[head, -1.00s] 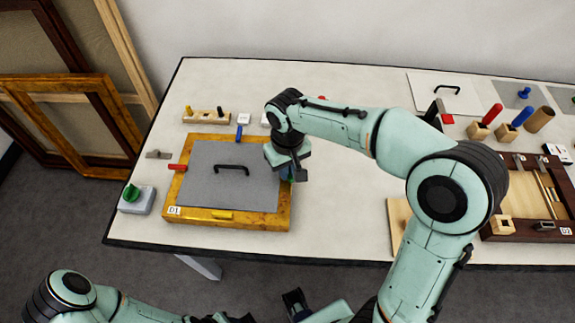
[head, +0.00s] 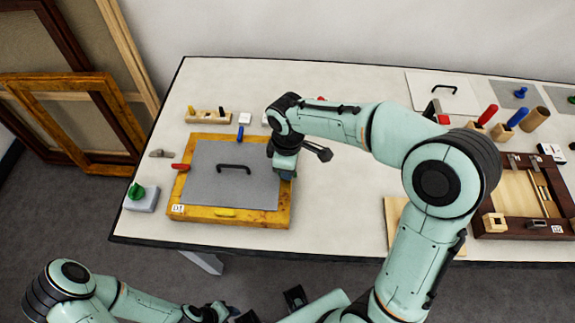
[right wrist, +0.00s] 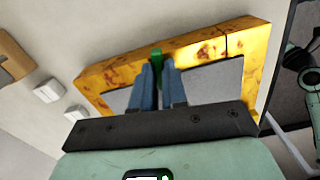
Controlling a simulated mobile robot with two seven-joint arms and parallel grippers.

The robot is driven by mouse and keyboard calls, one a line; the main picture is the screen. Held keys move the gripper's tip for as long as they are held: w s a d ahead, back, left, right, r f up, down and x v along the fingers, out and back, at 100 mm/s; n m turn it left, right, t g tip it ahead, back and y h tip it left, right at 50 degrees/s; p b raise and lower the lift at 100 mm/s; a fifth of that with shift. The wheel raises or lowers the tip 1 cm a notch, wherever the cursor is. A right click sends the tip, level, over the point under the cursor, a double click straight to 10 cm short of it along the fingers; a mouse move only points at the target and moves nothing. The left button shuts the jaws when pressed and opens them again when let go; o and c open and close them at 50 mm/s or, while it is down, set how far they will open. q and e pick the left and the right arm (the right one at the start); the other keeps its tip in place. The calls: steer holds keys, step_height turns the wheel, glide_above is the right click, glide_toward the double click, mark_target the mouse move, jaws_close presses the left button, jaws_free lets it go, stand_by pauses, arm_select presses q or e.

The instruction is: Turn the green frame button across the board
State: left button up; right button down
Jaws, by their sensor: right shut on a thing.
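The gilt frame (head: 258,216) lies on the table with a grey board (head: 210,185) inside it; the board has a black handle (head: 233,168). My right gripper (head: 285,176) is over the frame's right rail and hides the green button in the head view. In the right wrist view the green button (right wrist: 156,57) shows between the two blue fingertips (right wrist: 158,72), and the gripper is shut on it. How far the button lies over the board is hidden. My left gripper (head: 212,313) is low at the bottom edge, its fingers unclear.
A red button (head: 180,167), a blue button (head: 240,133) and a yellow button (head: 225,212) sit on the frame's other rails. A wooden block with pegs (head: 207,116) is behind.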

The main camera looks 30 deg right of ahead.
arm_select(q)
steer(key=shift+w+r, duration=0.1)
steer(key=shift+r, duration=0.1)
arm_select(e)
steer(key=shift+r+n, duration=0.1)
steer(key=shift+n, duration=0.8)
steer(key=c, duration=1.2)
jaws_free()
steer(key=shift+o, duration=0.2)
arm_select(q)
steer(key=shift+w+r+p, duration=0.4)
steer(key=shift+r+p, duration=0.15)
steer(key=shift+r, duration=0.05)
steer(key=shift+w+r+p, duration=0.4)
steer(key=shift+r+p, duration=0.15)
steer(key=shift+r, duration=0.05)
arm_select(e)
step_height(320, 180, up, 13)
steer(key=shift+r, duration=0.15)
